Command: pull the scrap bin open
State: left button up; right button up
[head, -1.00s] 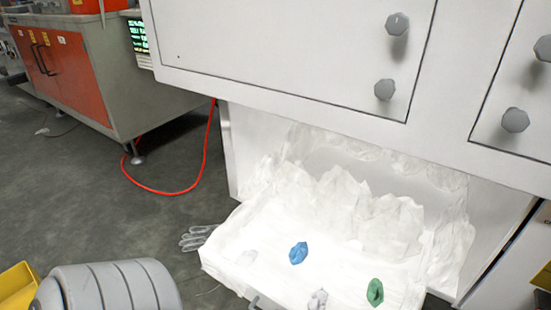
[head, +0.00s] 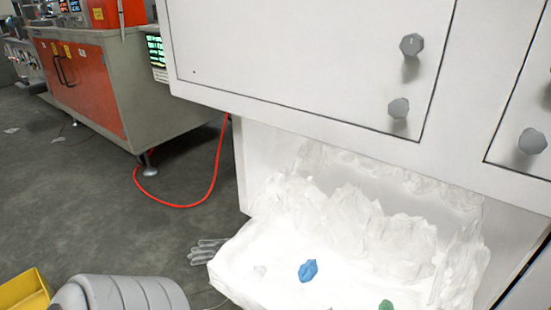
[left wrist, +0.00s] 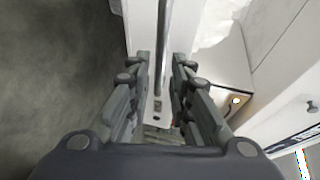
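The scrap bin is a white bin (head: 236,287) full of crumpled clear film, standing out from the low opening under the white cabinet in the head view. A blue scrap (head: 308,271) and a green scrap (head: 386,305) lie on the film. The bin's front edge is cut off below. In the left wrist view, my left gripper (left wrist: 161,62) is open, its two fingers apart. A thin grey bar, seemingly the bin's handle (left wrist: 162,35), runs between them along a white panel, with visible gaps on both sides. My right gripper is not in view.
The white cabinet (head: 300,60) with grey knobs overhangs the bin. A grey glove (head: 208,250) lies on the floor beside the bin's left side. A red cable (head: 180,204) loops near an orange-doored cabinet (head: 85,85). A yellow container (head: 24,292) is at lower left.

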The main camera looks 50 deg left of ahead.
pick_arm(q)
jog(key=v, duration=0.5)
jog(key=shift+s+a, duration=0.1)
jog(key=shift+s, duration=0.25)
